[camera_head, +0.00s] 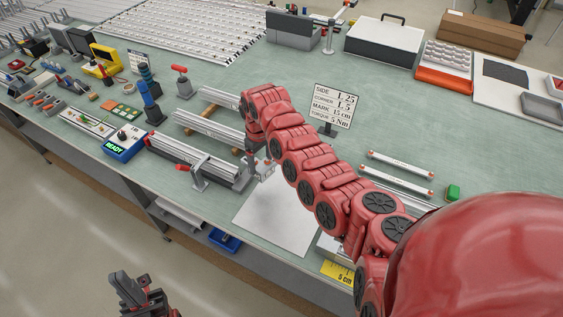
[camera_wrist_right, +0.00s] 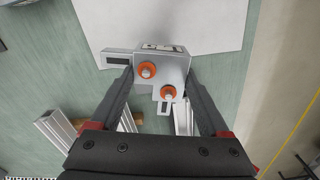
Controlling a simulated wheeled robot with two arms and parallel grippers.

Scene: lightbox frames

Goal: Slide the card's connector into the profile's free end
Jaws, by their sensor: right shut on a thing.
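The printed card (camera_head: 333,106) stands upright on the bench and reads SIDE L25, CORNER L5, MARK 15 cm, TORQUE 5 Nm. My right gripper (camera_head: 257,160) is shut on a silver corner connector (camera_wrist_right: 172,62), with one finger at each side. The connector has two orange-ringed screws and two slotted arms, one to the left and one downward in the right wrist view. A silver profile (camera_head: 196,155) lies by the bench's front edge, its right end close to the connector; I cannot tell if they touch. My left gripper (camera_head: 136,289) is low in front of the bench, its jaw gap unclear.
A clamp (camera_head: 200,176) with a red tip stands at the profile. A white sheet (camera_head: 276,217) lies bare below my right gripper. Another profile (camera_head: 208,128) lies behind. A blue box (camera_head: 125,142) showing READY is at the left. Two thin bars (camera_head: 401,165) lie at the right.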

